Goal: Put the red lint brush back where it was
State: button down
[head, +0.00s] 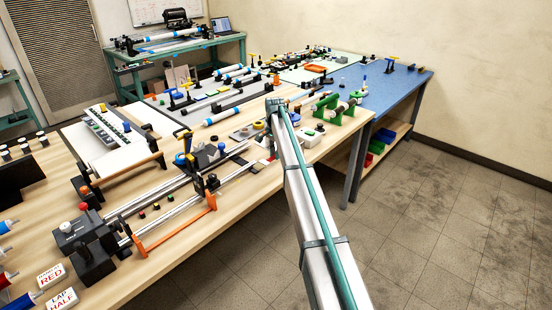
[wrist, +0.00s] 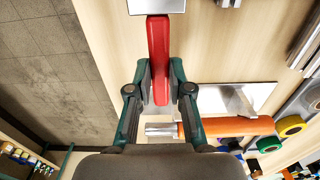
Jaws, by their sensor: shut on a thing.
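The red lint brush (wrist: 158,48) is in the wrist view, its long red handle running up between my fingers. A pale flat part shows at its far end, at the top edge of the view. My gripper (wrist: 159,88) is shut on the handle, one finger on each side, over the light wood bench (wrist: 215,60). I cannot tell if the brush touches the bench top. In the head view my arm hides most of the gripper; only a small bit of red shows beside it.
An orange-handled tool (wrist: 225,127) and a shiny flat plate (wrist: 238,98) lie close right of my gripper. Coloured rings (wrist: 290,126) are further right. The bench edge and floor are at left. In the head view, green stands (head: 327,108) and a rail fixture (head: 155,208) flank my arm.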

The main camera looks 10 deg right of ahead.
aim_at(276, 165)
jog(key=shift+w+d+f, duration=0.1)
jog(key=shift+w+f, duration=0.1)
jog(key=shift+w+d+f+p, duration=0.15)
jog(key=shift+f+p, duration=0.3)
jog(key=shift+f, duration=1.35)
jog(key=shift+f, duration=0.15)
jog(key=c, duration=1.1)
grip_release()
jog(key=shift+o, duration=0.2)
notch_tip(276, 165, up, 12)
jog(key=b, duration=0.2)
jog(key=shift+r+b, duration=0.2)
jog(key=shift+b, duration=0.1)
